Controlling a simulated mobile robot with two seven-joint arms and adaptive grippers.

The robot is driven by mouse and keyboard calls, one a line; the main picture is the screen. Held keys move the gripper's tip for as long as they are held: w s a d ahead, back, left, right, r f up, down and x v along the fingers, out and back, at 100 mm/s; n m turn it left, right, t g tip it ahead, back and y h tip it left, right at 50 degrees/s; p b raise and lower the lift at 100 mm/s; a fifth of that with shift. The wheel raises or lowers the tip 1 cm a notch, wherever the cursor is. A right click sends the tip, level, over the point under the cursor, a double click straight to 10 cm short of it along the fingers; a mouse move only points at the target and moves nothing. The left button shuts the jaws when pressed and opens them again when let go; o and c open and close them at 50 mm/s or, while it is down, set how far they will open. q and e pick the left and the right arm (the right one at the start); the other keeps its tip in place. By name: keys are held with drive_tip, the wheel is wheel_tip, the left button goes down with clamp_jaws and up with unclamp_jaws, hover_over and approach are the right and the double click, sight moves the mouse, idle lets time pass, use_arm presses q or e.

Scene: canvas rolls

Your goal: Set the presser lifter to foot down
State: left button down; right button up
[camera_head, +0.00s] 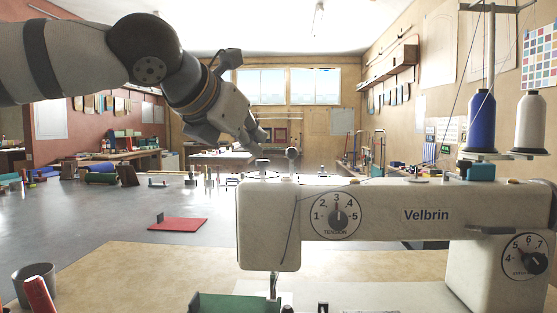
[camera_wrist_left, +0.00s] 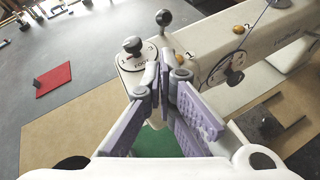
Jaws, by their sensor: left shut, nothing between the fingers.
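The white sewing machine (camera_head: 375,215) stands on the bench. On top of its left end are a flat-capped knob (camera_head: 262,162) and a round ball knob (camera_head: 292,153). In the left wrist view the dark capped knob (camera_wrist_left: 132,46) sits on a round marked plate, with the ball knob (camera_wrist_left: 164,17) just beyond it. My left gripper (camera_head: 256,138) is above these knobs. In its wrist view the left gripper (camera_wrist_left: 166,70) is shut and empty, beside the capped knob. My right gripper is out of view.
A blue thread spool (camera_head: 481,122) and a white one (camera_head: 530,122) stand at the right. A tension dial (camera_head: 337,216) is on the machine's front. A red pad (camera_head: 178,224) lies on the grey table, mostly clear nearby.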

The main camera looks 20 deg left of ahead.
sight(276, 180)
use_arm(q)
drive_tip(key=x, duration=1)
drive_tip(key=shift+w+f, duration=0.15)
drive_tip(key=shift+w, duration=0.05)
drive_tip(key=shift+w, duration=0.1)
